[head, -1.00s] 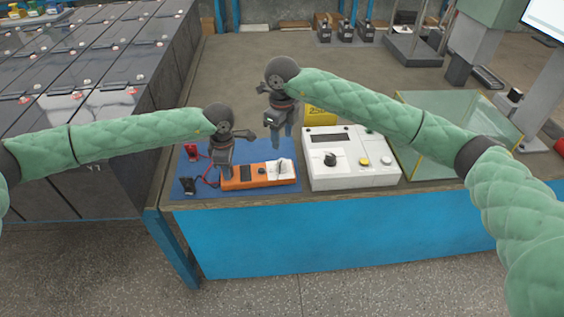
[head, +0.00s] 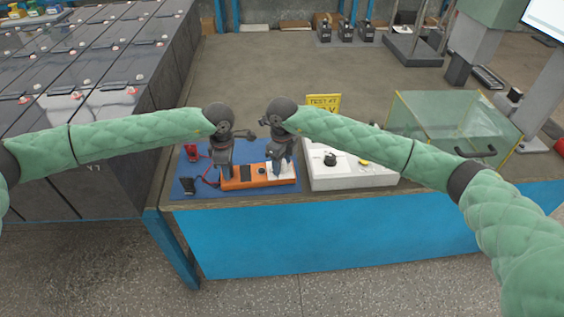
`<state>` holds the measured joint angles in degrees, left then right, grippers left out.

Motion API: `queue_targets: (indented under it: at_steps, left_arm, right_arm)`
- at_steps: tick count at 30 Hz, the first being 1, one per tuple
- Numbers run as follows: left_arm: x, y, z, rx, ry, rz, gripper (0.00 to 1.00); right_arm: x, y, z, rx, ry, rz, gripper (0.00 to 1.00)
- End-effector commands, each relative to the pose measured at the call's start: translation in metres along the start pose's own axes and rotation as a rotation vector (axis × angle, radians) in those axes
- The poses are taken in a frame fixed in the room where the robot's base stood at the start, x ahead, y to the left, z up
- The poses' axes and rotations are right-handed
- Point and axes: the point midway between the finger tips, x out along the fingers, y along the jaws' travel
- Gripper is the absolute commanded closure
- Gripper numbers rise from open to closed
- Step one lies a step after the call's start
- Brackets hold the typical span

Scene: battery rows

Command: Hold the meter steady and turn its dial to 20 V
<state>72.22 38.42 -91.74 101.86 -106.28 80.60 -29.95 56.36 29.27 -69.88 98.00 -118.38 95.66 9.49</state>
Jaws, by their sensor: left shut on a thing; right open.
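The orange meter (head: 240,184) lies on a blue mat (head: 184,162) near the table's front edge. A dark dial (head: 262,171) shows on its face, right of a dark display (head: 245,173). My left gripper (head: 224,176) is shut on the left end of the meter. My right gripper (head: 280,172) is open and points down over the meter's right part, by the white panel right of the dial. I cannot tell whether its fingers touch the meter. The dial's setting is too small to read.
Red and black probes (head: 190,152) with leads lie at the mat's left. A white box with knobs (head: 345,178) stands close right of the meter. A yellow sign (head: 323,103) is behind it, and a glass case (head: 450,125) stands further right.

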Motion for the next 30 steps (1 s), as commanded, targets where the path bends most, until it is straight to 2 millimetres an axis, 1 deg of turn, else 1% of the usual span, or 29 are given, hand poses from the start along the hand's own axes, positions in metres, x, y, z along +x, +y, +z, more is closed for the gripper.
queue_targets:
  at_steps: [4, 8, 9, 11, 17, 22, 26, 30]
  left_arm:
    - [0.0002, -0.0001, 0.0, 0.0, 0.0, 0.0, 0.99]
    - [0.0002, -0.0001, 0.0, 0.0, 0.0, 0.0, 0.99]
    - [0.0002, -0.0001, 0.0, 0.0, 0.0, 0.0, 0.99]
    - [0.0002, -0.0001, 0.0, 0.0, 0.0, 0.0, 0.99]
    - [0.0002, -0.0001, 0.0, 0.0, 0.0, 0.0, 0.99]
    - [0.0002, -0.0001, 0.0, 0.0, 0.0, 0.0, 0.99]
    - [0.0002, -0.0002, 0.0, 0.0, 0.0, 0.0, 0.99]
    - [0.0002, -0.0002, 0.0, 0.0, 0.0, 0.0, 0.99]
  right_arm:
    - [0.0, 0.0001, 0.0, 0.0, 0.0, 0.0, 0.5]
    - [-0.0001, 0.0002, 0.0, 0.0, 0.0, 0.0, 0.75]
    - [-0.0001, 0.0002, 0.0, 0.0, 0.0, 0.0, 0.83]
    - [-0.0002, 0.0001, 0.0, 0.0, 0.0, 0.0, 0.94]
    - [-0.0002, 0.0001, 0.0, 0.008, 0.0, 0.0, 0.95]
    - [-0.0003, 0.0, 0.0, 0.053, 0.0, 0.0, 0.95]
    - [-0.0003, 0.0, 0.0, 0.125, 0.0, 0.0, 0.95]
    - [-0.0004, 0.0, 0.0, 0.234, 0.0, 0.0, 0.95]
